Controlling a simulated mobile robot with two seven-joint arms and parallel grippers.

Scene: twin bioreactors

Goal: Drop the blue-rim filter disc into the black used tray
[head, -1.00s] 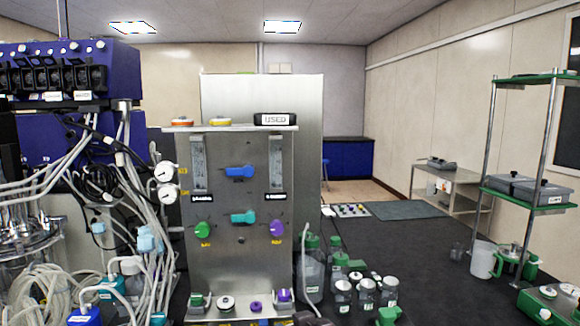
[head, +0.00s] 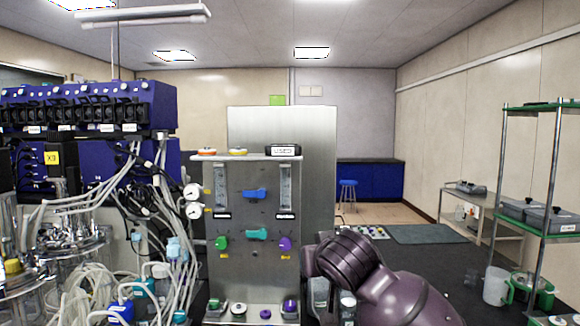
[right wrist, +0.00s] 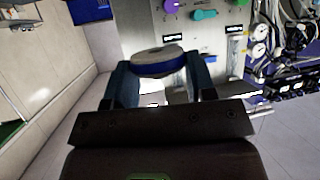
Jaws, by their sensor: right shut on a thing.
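The blue-rim filter disc (right wrist: 158,64) has a pale grey top and a dark blue rim. In the right wrist view it sits between the two fingers of my right gripper (right wrist: 157,75), which is shut on it. The black used tray (head: 283,150), labelled USED, stands on the right end of the shelf on top of the metal panel in the head view. My right arm shows at the lower right of the head view, in front of the bench; its gripper and the disc cannot be made out there. My left gripper is in neither view.
An orange-rim disc (head: 207,152) and a yellow-rim disc (head: 238,152) lie left of the tray on the same shelf (head: 255,157). The metal panel (head: 232,260) carries coloured knobs and two flow tubes. Tubing and blue equipment crowd the left. Above the tray is open.

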